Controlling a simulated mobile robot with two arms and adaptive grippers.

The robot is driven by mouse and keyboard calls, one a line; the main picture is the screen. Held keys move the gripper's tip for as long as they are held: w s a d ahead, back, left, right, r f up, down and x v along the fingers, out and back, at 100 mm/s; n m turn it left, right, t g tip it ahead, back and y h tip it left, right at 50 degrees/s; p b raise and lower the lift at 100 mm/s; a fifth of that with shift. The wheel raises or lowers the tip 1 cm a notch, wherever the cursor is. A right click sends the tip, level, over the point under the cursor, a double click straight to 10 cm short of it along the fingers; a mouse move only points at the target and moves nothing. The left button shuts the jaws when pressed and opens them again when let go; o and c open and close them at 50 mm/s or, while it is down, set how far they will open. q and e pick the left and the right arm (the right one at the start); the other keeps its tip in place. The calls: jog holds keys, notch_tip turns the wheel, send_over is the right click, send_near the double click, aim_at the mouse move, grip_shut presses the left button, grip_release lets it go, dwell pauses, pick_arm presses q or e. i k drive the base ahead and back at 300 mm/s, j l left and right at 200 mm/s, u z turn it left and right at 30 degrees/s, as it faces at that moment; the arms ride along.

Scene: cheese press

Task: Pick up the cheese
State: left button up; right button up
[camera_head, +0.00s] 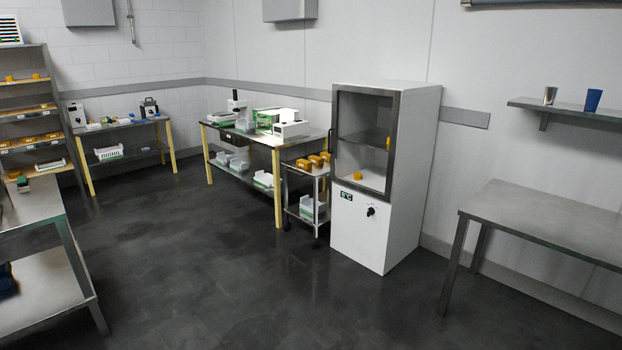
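Several orange-yellow cheese pieces (315,160) sit on the top of a small metal cart beside the fridge. Another cheese piece (358,176) stands on the lower shelf inside the glass-fronted fridge (384,227), and an orange piece shows at the right edge of its upper shelf. More orange-yellow pieces (36,76) lie on the shelf rack at the far left. All are well across the room from me. Neither of my grippers shows in the head view.
The cart (295,190) stands between the fridge and a yellow-legged table (315,136) with equipment. A bare steel table (545,215) is at the right, another steel table (30,208) at the near left. The dark floor (220,260) between is clear.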

aim_at(305, 165)
jog(key=i, duration=3.5)
